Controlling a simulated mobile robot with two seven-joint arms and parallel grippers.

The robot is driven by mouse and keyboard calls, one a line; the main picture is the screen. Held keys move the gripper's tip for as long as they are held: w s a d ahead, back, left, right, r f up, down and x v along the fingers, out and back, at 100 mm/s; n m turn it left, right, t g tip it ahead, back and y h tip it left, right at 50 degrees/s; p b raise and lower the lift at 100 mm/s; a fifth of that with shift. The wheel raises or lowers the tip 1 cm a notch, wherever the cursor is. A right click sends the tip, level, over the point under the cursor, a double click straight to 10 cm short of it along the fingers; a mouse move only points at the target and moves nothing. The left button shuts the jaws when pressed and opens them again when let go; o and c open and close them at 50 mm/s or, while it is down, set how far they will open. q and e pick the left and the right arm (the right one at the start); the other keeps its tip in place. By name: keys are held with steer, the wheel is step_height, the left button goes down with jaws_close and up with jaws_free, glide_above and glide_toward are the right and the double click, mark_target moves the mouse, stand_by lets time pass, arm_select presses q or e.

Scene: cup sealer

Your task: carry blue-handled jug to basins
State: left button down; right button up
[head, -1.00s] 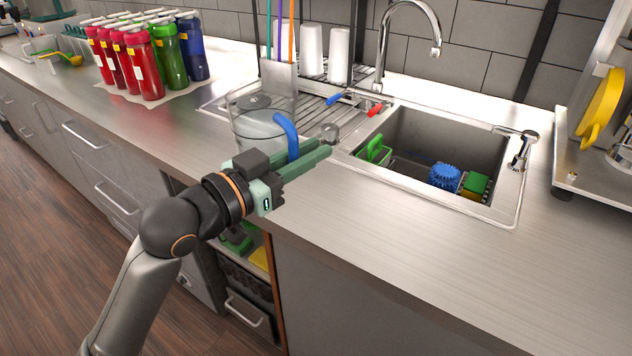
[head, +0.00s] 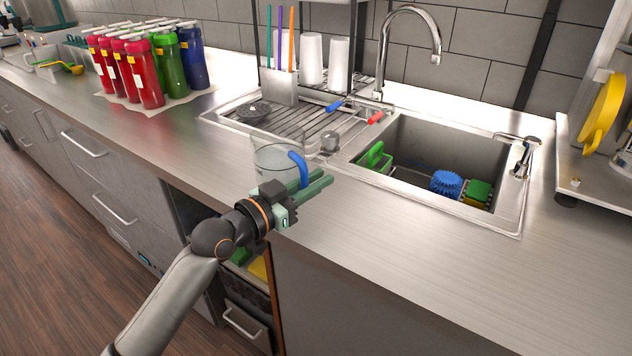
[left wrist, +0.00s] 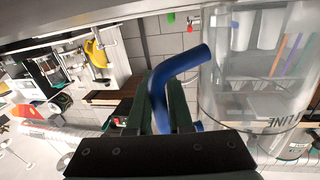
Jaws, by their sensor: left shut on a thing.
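The clear jug (head: 268,158) with a blue handle (head: 300,168) is at the counter's front edge, left of the sink, in the head view. My left gripper (head: 318,186) is shut on the blue handle. In the left wrist view the handle (left wrist: 178,80) runs between the fingers and the clear jug wall (left wrist: 255,80) fills the right side. The sink basin (head: 450,145) lies to the right of the jug, with a ribbed drainboard (head: 300,118) behind the jug. Whether the jug's base touches the counter is hard to tell. My right gripper is not in view.
The basin holds a green-handled item (head: 374,158), a blue scrubber (head: 446,183) and a green sponge (head: 477,192). A faucet (head: 440,50) arches behind it. Red bottles (head: 146,75) stand at the back left. The counter at front right is clear.

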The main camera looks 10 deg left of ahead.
arm_select(q)
steer(key=c, duration=1.2)
jaws_free()
steer(key=o, duration=0.4)
steer(key=shift+c, duration=0.2)
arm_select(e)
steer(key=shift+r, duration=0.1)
arm_select(q)
steer(key=shift+s, duration=0.15)
steer(key=b+v, duration=0.1)
steer(key=v, duration=1.1)
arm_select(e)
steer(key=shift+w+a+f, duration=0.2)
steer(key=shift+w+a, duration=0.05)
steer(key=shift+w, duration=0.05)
